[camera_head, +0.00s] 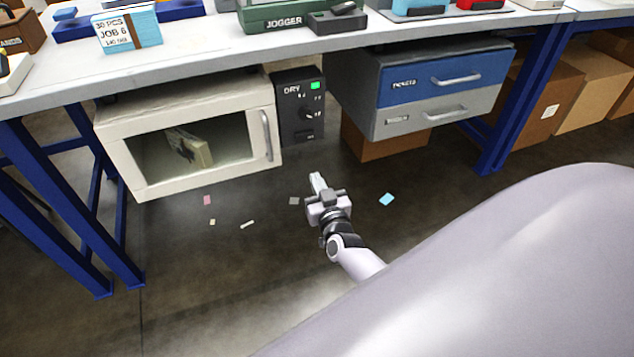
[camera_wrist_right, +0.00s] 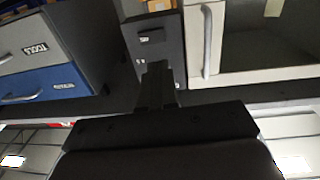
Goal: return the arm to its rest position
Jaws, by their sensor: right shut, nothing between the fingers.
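My right gripper (camera_head: 317,183) is shut and empty. In the head view it is low in front of the bench, over the floor, apart from the cabinet and the drawers. In the right wrist view its dark fingers (camera_wrist_right: 158,88) lie together, with the control panel (camera_wrist_right: 155,45) beyond them. My right arm (camera_head: 355,262) reaches up from the lower right of the head view. My left gripper is not in view.
A white cabinet (camera_head: 118,125) with a window and a shut door hangs under the bench (camera_head: 200,52). Blue and grey drawers (camera_head: 445,78) are shut. Blue bench legs (camera_head: 75,215) stand left. Paper scraps (camera_head: 387,199) lie on the floor. Cardboard boxes (camera_head: 585,92) stand right.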

